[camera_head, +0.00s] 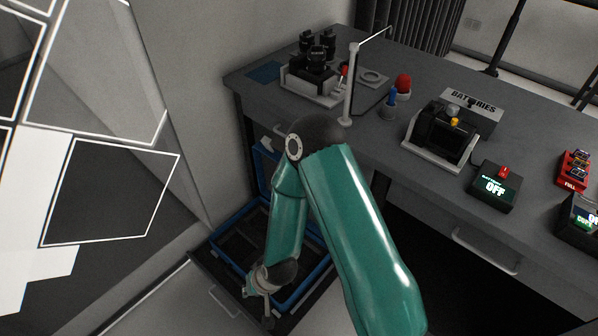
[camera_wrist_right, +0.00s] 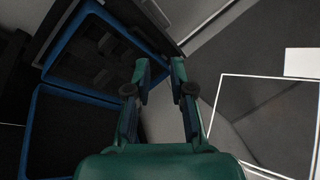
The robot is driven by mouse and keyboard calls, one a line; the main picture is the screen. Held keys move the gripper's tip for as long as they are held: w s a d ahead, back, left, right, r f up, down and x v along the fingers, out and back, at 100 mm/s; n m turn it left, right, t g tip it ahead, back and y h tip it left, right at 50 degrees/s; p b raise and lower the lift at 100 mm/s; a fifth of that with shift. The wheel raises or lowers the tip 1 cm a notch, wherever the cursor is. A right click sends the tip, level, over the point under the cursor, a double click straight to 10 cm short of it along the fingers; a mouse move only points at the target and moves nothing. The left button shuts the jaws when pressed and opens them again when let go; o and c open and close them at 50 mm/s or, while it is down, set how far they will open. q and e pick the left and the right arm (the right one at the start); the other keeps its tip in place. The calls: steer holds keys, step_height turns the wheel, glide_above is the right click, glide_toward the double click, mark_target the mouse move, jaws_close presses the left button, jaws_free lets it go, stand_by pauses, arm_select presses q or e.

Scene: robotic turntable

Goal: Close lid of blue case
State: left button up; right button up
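The blue case (camera_head: 226,226) lies open in the pulled-out lower drawer, left of the desk. Its lid (camera_head: 262,168) stands raised at the back, against the desk side, partly hidden by my right arm. In the right wrist view the compartmented base (camera_wrist_right: 72,25) is at the upper left, and the plain dark lid (camera_wrist_right: 62,135) is at the lower left. My right gripper (camera_head: 258,290) is at the near edge of the case in the head view. In the wrist view the gripper (camera_wrist_right: 162,72) has its fingers apart with nothing between them, right of the case. My left gripper is not visible.
The drawer (camera_head: 213,287) has a handle on its front. The desk (camera_head: 440,205) stands behind and right, carrying a battery station (camera_head: 440,138), a small OFF box (camera_head: 496,186) and other devices. A wall panel (camera_head: 185,90) borders the drawer at left.

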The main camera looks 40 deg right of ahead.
steer(key=w+d+f+m+t+h+b, duration=0.2)
steer(key=w+d+m+t+h+b, duration=0.5)
steer(key=w+d+m+b, duration=0.8)
steer(key=w+d+r+m+g+h+b, duration=0.1)
steer(key=d+r+m+g+h+b, duration=0.1)
steer(key=d+r+m+h+b, duration=0.25)
steer(key=d+r+m+g+h+b, duration=0.1)
steer(key=d+m+h+b, duration=0.35)
steer(key=d+m, duration=0.2)
steer(key=shift+n+h, duration=0.3)
steer(key=shift+n, duration=0.3)
steer(key=b+x, duration=0.1)
steer(key=x, duration=1.5)
steer(key=shift+w+d, duration=0.15)
steer(key=shift+d, duration=0.05)
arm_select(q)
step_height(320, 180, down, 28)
arm_select(e)
jaws_close()
